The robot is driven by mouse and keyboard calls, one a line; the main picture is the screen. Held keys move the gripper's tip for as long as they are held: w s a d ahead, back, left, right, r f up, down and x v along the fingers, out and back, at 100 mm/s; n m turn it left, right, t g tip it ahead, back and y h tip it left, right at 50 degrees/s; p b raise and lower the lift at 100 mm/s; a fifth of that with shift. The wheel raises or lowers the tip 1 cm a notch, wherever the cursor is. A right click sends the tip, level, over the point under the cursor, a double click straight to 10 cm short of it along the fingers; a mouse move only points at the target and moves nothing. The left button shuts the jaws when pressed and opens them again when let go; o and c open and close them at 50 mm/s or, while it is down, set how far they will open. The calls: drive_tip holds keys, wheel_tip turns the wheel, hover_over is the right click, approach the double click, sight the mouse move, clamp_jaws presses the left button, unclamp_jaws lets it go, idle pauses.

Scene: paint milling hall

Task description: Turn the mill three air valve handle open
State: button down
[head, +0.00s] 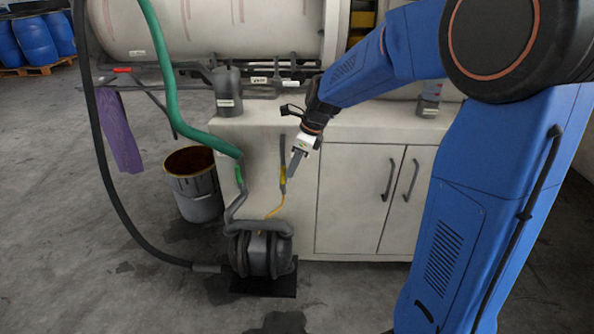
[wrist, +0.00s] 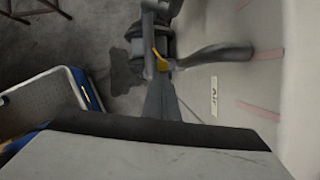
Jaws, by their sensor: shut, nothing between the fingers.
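A yellow handle (head: 283,175) shows on a thin upright grey pipe (head: 282,150) against the cream side of the mill cabinet. A thin yellow hose (head: 276,208) runs from the pipe down to the pump. My gripper (head: 292,176) points down just right of the handle in the head view, shut and empty. Whether it touches the handle, I cannot tell. In the wrist view, a yellow part (wrist: 160,62) shows beyond the tip of my gripper (wrist: 161,76), partly hidden. An "Air" label (wrist: 214,96) is on the panel beside it.
A dark pump (head: 262,255) stands on the floor below. A bucket (head: 195,185) stands further left. Cabinet doors (head: 362,195) are to the right.

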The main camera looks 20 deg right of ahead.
drive_tip(key=shift+w+a+r, duration=0.15)
drive_tip(key=shift+a+r, duration=0.05)
drive_tip(key=shift+a, duration=0.1)
drive_tip(key=v, duration=1.7)
drive_tip(key=s+d+f+n+t+h, duration=0.1)
drive_tip(key=s+f+n, duration=0.2)
drive_tip(key=s+n, duration=0.5)
drive_tip(key=s+d+f+n+t+h, duration=0.1)
drive_tip(key=s+f+n, duration=0.3)
drive_tip(key=s+n, duration=0.4)
drive_tip(key=s+d+f+n+t+h, duration=0.1)
drive_tip(key=s+d+f+n, duration=0.2)
drive_tip(key=s+n, duration=0.4)
drive_tip(key=s+f, duration=0.1)
drive_tip(key=s, duration=0.6)
drive_tip(key=shift+n+h, duration=0.3)
drive_tip(key=shift+n, duration=0.1)
drive_tip(key=shift+d, duration=0.1)
